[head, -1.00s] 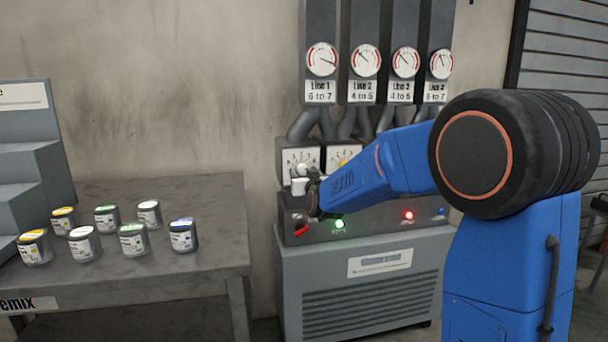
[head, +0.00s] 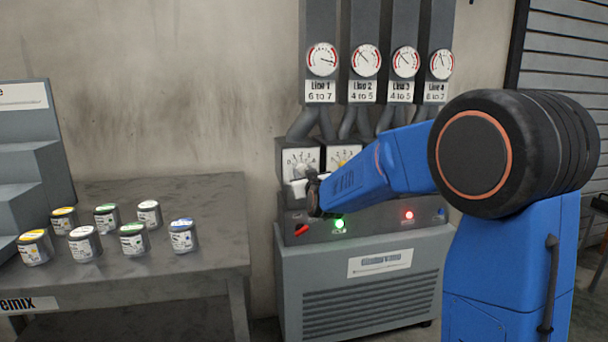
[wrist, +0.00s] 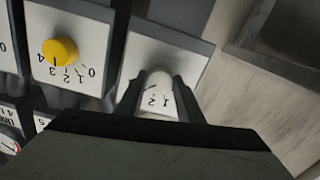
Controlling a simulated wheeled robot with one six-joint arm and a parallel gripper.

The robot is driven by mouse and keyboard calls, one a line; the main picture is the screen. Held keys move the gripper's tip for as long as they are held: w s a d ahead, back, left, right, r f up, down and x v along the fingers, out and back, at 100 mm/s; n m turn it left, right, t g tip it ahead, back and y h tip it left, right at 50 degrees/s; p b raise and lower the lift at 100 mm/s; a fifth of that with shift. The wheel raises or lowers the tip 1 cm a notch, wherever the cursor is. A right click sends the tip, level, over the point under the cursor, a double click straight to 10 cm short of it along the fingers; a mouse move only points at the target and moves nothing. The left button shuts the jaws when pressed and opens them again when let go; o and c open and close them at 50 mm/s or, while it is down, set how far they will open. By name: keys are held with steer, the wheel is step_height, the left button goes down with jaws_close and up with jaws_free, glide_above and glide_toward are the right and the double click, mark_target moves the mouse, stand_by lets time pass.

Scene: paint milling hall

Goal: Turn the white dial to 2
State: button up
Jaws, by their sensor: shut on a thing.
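The white dial (wrist: 158,80) sits on a white numbered plate (wrist: 190,62) in the wrist view. My gripper (wrist: 158,92) has a dark finger on each side of the dial and is shut on it. The digits 1 and 2 show just beside the knob; its pointer and the other digits are hidden or too unclear to read. In the head view the dial's plate (head: 300,158) is at the left end of the machine's panel, with my gripper (head: 300,187) in front of its lower part.
A yellow dial (wrist: 60,51) on its own numbered plate is close beside the white one. Gauges (head: 321,59) hang above. A red lever (head: 302,230) and a lit green lamp (head: 339,225) are just below my gripper. Several paint cans (head: 84,243) stand on the left bench (head: 215,205).

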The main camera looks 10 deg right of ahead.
steer(key=n, duration=0.5)
steer(key=shift+d+n, duration=0.1)
steer(key=shift+n, duration=2.4)
steer(key=o, duration=1.1)
steer(key=shift+c, duration=0.2)
steer(key=shift+s, duration=0.15)
steer(key=s, duration=1.7)
steer(key=shift+s, duration=0.15)
